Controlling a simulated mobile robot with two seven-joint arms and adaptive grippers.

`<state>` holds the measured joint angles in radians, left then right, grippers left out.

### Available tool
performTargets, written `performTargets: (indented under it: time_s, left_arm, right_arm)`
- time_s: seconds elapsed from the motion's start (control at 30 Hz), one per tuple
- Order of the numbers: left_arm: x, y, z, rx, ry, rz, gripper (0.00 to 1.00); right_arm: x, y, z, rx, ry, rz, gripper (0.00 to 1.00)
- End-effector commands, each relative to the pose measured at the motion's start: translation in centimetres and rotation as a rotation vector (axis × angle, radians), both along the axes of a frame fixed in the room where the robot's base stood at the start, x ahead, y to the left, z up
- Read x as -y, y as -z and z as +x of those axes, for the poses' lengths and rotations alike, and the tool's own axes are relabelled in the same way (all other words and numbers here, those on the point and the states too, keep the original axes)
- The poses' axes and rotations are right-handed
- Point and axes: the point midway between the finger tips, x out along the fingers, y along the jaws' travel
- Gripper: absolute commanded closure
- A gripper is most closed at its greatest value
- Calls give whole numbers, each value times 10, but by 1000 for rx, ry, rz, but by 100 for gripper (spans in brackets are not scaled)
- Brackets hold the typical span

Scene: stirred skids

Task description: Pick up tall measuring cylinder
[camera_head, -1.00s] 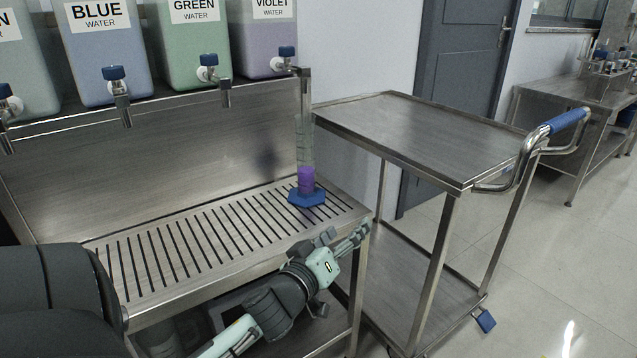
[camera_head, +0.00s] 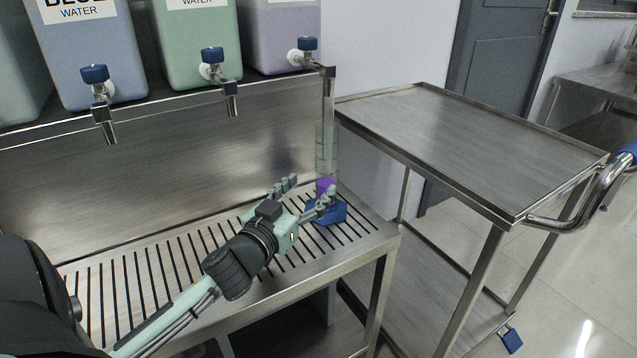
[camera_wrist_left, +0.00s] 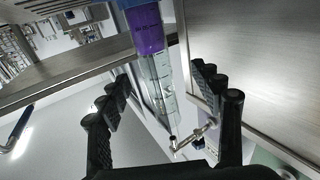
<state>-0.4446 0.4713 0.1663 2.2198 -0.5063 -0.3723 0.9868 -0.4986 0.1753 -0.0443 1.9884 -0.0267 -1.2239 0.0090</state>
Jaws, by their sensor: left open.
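The tall measuring cylinder (camera_head: 326,150) stands upright on the slotted drain shelf, under the violet container's tap. It is clear, with violet liquid low down and a blue base (camera_head: 325,212) partly covered by a finger of my left gripper. My left gripper (camera_head: 311,187) is open, just left of the cylinder's lower part, its fingers pointing toward it. In the left wrist view the cylinder (camera_wrist_left: 158,75) appears upside down, in line with the gap between the open fingers (camera_wrist_left: 160,88). I cannot tell whether they touch it. My right gripper is not in view.
The drain shelf (camera_head: 180,262) is otherwise clear. Taps hang above it from blue (camera_head: 92,60), green (camera_head: 197,40) and violet (camera_head: 280,35) water containers; the violet tap (camera_head: 303,52) is closest to the cylinder. An empty steel trolley (camera_head: 470,140) stands to the right.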

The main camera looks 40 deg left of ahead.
Motion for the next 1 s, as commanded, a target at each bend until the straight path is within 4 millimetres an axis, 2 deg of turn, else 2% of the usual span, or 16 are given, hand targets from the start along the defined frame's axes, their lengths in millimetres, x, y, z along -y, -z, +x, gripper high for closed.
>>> performTargets:
  time_s: [0.43, 0.57, 0.77, 1.0]
  left_arm:
    - [-2, -2, 60, 1, 0, 2, 34]
    - [-3, 0, 67, -1, -1, 0, 34]
    - [-3, 0, 67, -1, -1, -1, 34]
    - [-3, 0, 66, -1, -1, -1, 64]
  right_arm:
    - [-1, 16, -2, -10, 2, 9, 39]
    - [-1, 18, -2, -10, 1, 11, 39]
    - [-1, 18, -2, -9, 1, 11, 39]
    - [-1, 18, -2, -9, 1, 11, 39]
